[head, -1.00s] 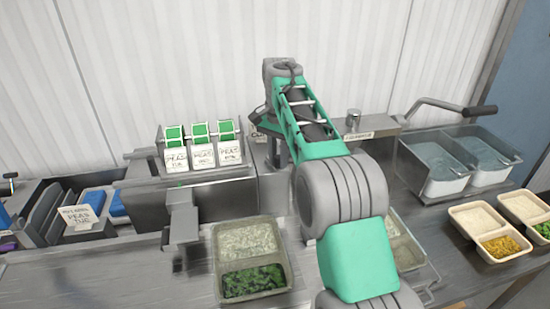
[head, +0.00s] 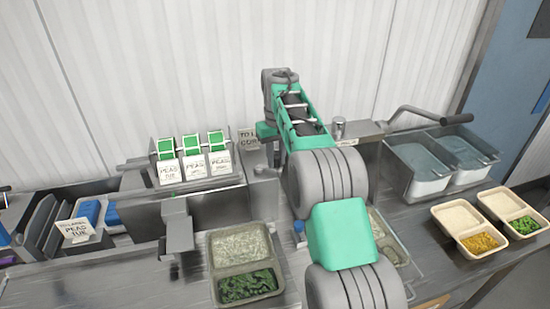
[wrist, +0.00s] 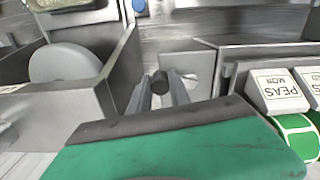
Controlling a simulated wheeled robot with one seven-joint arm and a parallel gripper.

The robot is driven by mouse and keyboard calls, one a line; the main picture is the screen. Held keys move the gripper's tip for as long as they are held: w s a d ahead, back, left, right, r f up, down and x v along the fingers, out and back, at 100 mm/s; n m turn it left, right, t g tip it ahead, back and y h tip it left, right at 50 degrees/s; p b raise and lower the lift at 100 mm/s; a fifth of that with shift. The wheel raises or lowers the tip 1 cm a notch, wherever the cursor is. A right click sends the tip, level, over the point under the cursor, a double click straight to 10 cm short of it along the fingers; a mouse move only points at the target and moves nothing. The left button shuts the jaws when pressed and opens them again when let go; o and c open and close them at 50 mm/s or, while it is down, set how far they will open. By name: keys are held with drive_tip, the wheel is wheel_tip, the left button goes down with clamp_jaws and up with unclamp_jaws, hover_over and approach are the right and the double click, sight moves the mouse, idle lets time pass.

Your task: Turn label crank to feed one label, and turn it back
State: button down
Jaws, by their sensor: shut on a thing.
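The label dispenser (head: 205,183) is a metal box with three green label rolls (head: 192,145) and white PEAS labels hanging in front. My gripper (wrist: 160,90) points at the dispenser's right side. Its two grey fingers are shut on a dark round knob (wrist: 160,78), which appears to be the label crank's handle. The rest of the crank is mostly hidden. In the head view, my arm hides most of the gripper.
A two-part tray (head: 273,238) of rice and greens stands in front of the dispenser. A grey disc (wrist: 65,63) sits in a metal housing beside the fingers. Water pans (head: 420,178) and filled trays (head: 455,213) stand at the right. A label stand (head: 75,230) is at the left.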

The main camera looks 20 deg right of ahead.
drive_tip(key=shift+w+a+n, duration=0.1)
drive_tip(key=shift+w+n, duration=0.65)
drive_tip(key=shift+n, duration=0.9)
drive_tip(key=shift+w+n, duration=0.7)
drive_tip(key=shift+n, duration=0.9)
drive_tip(key=shift+w+a+n, duration=0.1)
drive_tip(key=shift+w+n, duration=0.65)
drive_tip(key=shift+n, duration=0.9)
drive_tip(key=c, duration=1.2)
unclamp_jaws()
